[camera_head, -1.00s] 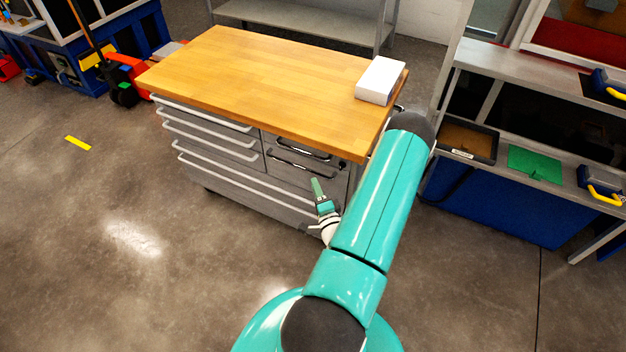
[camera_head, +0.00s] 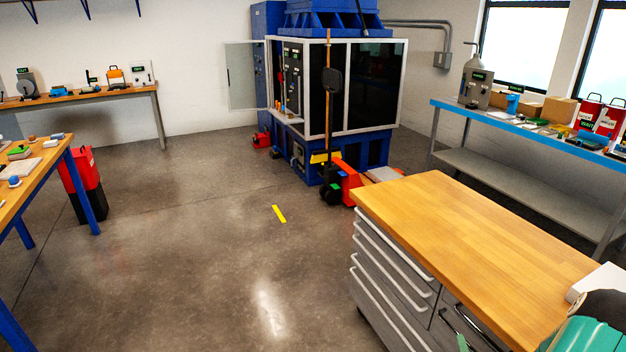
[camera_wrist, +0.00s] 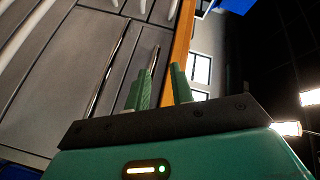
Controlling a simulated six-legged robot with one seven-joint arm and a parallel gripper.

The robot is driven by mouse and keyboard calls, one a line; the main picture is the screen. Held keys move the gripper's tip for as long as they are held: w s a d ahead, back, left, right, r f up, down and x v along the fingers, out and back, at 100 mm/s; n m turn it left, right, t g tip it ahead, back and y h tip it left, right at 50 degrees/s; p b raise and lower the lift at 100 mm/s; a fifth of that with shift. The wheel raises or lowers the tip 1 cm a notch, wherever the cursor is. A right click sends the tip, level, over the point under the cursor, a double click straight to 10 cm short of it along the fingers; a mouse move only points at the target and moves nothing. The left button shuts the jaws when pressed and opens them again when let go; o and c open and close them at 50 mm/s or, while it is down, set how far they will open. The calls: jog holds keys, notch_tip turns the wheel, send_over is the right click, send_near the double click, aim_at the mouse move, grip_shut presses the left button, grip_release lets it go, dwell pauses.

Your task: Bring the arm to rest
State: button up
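My gripper (camera_wrist: 162,78) shows in the wrist view with its two green fingers apart and nothing held between them. Beyond the fingers are the grey drawer fronts of the workbench cabinet (camera_wrist: 75,60) and its bar handles. I cannot tell whether a finger touches a handle. In the head view, part of my teal arm (camera_head: 590,336) is at the lower right corner, beside the wooden-topped cabinet (camera_head: 470,250). One green finger of my gripper (camera_head: 462,342) just shows at the bottom edge, in front of the drawers.
A white box (camera_head: 598,281) lies on the cabinet top at the right edge. A red pallet truck (camera_head: 346,181) stands behind the cabinet, before a blue-framed enclosure (camera_head: 335,90). A wooden table (camera_head: 40,180) is at the left.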

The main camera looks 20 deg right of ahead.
jog(key=w+a+r+n+g+y, duration=0.3)
jog(key=w+a+r+n, duration=0.3)
jog(key=w+r, duration=0.4)
jog(key=w+a+r+n+g, duration=0.2)
jog(key=a+r+n, duration=0.3)
jog(key=a+r, duration=0.65)
jog(key=s+a+r+n+g+y, duration=0.2)
jog(key=s+a+r, duration=0.4)
jog(key=s+a, duration=0.3)
jog(key=s+a+r+n+g+y, duration=0.2)
jog(key=s+a+r+n, duration=0.3)
jog(key=s+a, duration=0.5)
jog(key=a+r, duration=0.1)
jog(key=a, duration=0.3)
jog(key=shift+a+r+y, duration=0.35)
jog(key=shift+r+y, duration=0.05)
jog(key=shift+d, duration=0.15)
